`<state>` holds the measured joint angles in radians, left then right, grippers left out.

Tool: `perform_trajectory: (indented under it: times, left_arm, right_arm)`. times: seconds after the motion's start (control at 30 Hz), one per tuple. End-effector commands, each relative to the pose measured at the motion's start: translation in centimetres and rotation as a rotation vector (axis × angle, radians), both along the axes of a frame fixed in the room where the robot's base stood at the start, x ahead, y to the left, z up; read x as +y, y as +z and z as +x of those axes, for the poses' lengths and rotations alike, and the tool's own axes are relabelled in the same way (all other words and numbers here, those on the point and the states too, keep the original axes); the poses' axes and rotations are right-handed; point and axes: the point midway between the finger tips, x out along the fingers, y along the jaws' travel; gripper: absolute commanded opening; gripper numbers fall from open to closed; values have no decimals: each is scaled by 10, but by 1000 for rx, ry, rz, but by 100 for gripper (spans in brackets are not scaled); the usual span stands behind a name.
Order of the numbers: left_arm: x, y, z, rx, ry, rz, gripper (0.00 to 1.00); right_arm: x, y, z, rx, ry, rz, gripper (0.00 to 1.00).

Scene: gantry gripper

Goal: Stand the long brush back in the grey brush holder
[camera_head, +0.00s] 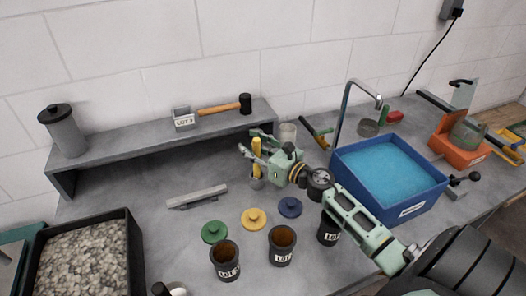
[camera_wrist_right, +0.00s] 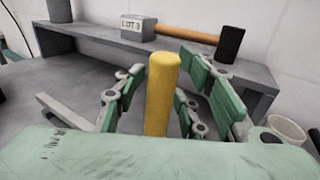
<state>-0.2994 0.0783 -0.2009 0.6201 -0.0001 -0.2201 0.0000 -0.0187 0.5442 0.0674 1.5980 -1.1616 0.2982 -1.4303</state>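A yellow upright handle (camera_head: 257,152), which seems to be the long brush, stands at the middle of the bench in the head view. A small grey piece (camera_head: 257,183) shows at its lower end; I cannot tell whether it is the brush head or the holder. My right gripper (camera_head: 257,146) is around the handle, its fingers spread to both sides. In the right wrist view the yellow handle (camera_wrist_right: 161,95) rises between the open fingers (camera_wrist_right: 160,85), with gaps showing beside it. The handle's lower part is hidden by my gripper. My left gripper is not in view.
A grey bar (camera_head: 197,196), coloured lids (camera_head: 254,218) and dark cups (camera_head: 225,261) lie in front. A blue basin (camera_head: 420,205) stands right.

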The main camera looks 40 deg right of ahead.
Motion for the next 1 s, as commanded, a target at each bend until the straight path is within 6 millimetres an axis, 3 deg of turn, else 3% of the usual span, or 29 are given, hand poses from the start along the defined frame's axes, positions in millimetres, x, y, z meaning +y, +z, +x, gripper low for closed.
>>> perform_trajectory:
  times: [0.6, 1.0]
  left_arm:
    - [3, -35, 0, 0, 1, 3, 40]
    - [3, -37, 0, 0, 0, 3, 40]
  right_arm:
    - [-26, -3, -104, 1, 0, 2, 36]
    - [-30, 1, -116, -1, 0, 0, 36]
